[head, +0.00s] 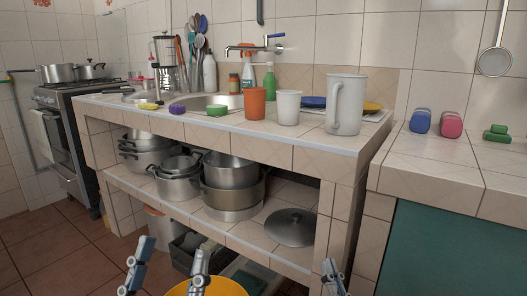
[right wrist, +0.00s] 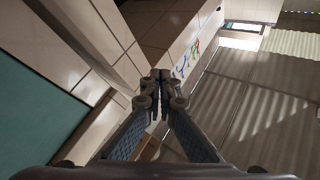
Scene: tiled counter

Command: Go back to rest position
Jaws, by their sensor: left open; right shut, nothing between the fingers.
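My left gripper (head: 168,268) is at the bottom of the head view, left of centre. Its two fingers stand wide apart with nothing between them. My right gripper (head: 333,275) is at the bottom right of centre in the head view, in front of the lower shelf. In the right wrist view, its fingertips (right wrist: 160,76) meet with nothing held. Both grippers are low, in front of the tiled counter (head: 240,131) and below its top edge.
An orange cup (head: 257,103), a white cup (head: 288,107) and a white pitcher (head: 345,105) stand on the counter. Pots (head: 232,172) fill the lower shelf. A yellow container (head: 222,289) is below, near the left gripper. Sponges (head: 452,125) lie on the right counter.

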